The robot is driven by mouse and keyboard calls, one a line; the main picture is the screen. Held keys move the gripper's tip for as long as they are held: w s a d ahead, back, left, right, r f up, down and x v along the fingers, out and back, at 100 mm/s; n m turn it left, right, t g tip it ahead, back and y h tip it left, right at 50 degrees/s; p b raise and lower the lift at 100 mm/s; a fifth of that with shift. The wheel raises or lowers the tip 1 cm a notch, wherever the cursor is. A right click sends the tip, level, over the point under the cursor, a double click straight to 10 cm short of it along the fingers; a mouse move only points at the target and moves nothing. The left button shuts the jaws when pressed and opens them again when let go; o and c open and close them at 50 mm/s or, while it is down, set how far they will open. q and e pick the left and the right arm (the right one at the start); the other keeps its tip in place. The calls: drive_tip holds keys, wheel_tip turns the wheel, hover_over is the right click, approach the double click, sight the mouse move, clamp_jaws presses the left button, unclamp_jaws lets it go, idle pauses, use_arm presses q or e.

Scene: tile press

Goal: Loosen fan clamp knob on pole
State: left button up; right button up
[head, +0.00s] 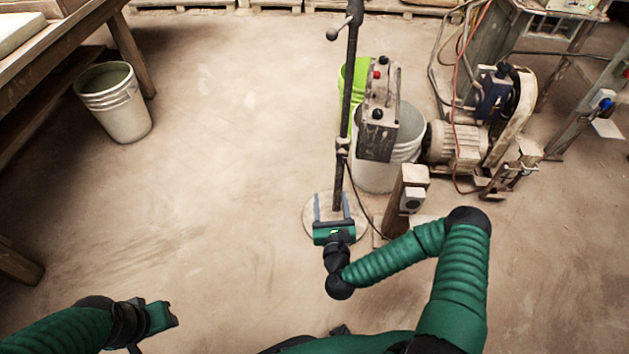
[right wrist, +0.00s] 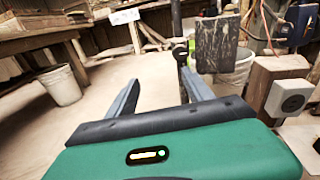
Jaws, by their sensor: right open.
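The dark pole (head: 348,85) stands on a round base (head: 310,222) and runs up out of the head view. A second collar (head: 343,146) sits lower on the pole. My right gripper (head: 331,196) is open and empty, its fingers at the pole's lower part in the head view. In the right wrist view its fingers (right wrist: 160,77) point forward, with the pole (right wrist: 177,20) and a collar (right wrist: 180,51) beyond the right finger. My left gripper (head: 174,317) is low at left, its jaws unclear. No fan shows.
A control box (head: 379,135) with buttons stands right of the pole, before a white bucket (head: 407,150) and a green bucket (head: 361,72). A wooden post (head: 392,207) is close right of my right gripper. A motor (head: 455,147) stands farther right.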

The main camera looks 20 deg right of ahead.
drive_tip(key=d+f+m+h, duration=0.2)
drive_tip(key=m, duration=0.1)
drive_tip(key=m+g+b, duration=0.1)
drive_tip(key=b, duration=0.6)
approach(342, 158)
drive_tip(key=shift+h, duration=0.4)
drive_tip(key=x, duration=0.8)
drive_tip(key=shift+w+a+f, duration=0.15)
drive_tip(key=shift+w+f, duration=0.05)
drive_tip(key=shift+f, duration=0.15)
drive_tip(key=shift+w+r, duration=0.15)
drive_tip(key=shift+w, duration=0.25)
use_arm(q)
drive_tip(key=s+x, duration=0.1)
drive_tip(key=x, duration=0.7)
drive_tip(key=shift+s+a+f, duration=0.25)
drive_tip(key=shift+s+a, duration=0.15)
drive_tip(key=shift+s, duration=0.15)
drive_tip(key=shift+r, duration=0.1)
use_arm(e)
clamp_jaws()
